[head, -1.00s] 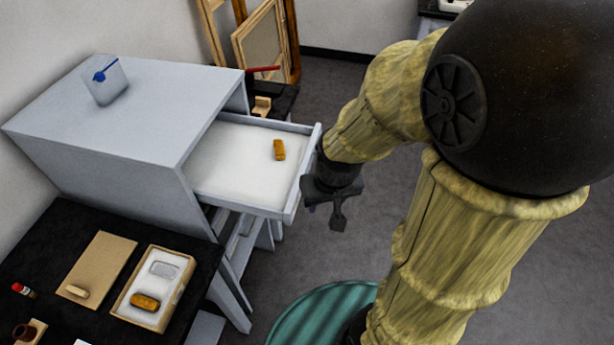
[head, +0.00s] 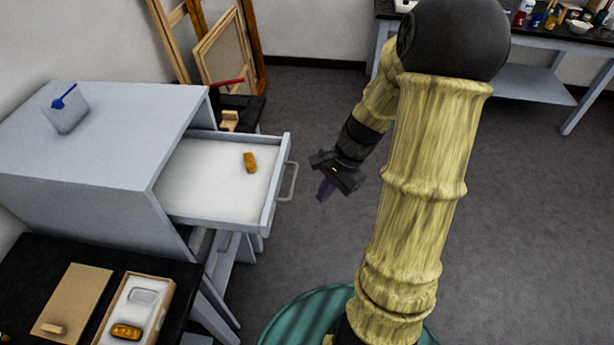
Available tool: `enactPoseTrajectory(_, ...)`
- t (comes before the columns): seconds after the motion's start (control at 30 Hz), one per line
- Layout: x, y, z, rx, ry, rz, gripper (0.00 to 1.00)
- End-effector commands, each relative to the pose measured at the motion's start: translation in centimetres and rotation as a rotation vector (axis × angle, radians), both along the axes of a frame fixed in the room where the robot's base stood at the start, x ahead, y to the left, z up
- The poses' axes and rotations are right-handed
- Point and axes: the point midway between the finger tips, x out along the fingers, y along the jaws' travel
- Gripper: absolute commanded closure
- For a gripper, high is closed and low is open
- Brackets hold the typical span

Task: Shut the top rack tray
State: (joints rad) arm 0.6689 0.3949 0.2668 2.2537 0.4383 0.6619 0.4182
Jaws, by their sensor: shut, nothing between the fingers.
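The top rack tray (head: 215,195) is a white-lined grey drawer pulled well out of the right side of the grey rack (head: 100,140). A small orange-brown block (head: 250,162) lies in it. The tray's handle (head: 289,181) sticks out from its front at the right. My gripper (head: 326,189) is shut and empty. It hangs to the right of the handle, with a gap between them in the picture. Its fingertips point down and are partly dark and hard to make out.
A clear container with a blue item (head: 66,108) stands on the rack. A black table (head: 170,268) at lower left bears a tan board (head: 72,303) and a shallow box (head: 165,290). An easel (head: 215,50) stands behind. Grey floor to the right is clear.

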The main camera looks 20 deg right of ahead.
Motion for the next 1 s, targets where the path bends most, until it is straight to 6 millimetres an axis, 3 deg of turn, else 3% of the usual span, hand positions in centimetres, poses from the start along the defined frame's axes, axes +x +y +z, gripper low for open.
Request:
enactPoseTrajectory(0.3,2.9,-6.2,-0.3,0.372,0.104,-0.555,1.00)
enactPoseTrajectory(0.5,3.9,-9.4,0.4,0.549,0.128,-0.760,1.00)
enactPoseTrajectory(1.0,4.3,-9.3,0.1,0.570,0.132,-0.779,1.00)
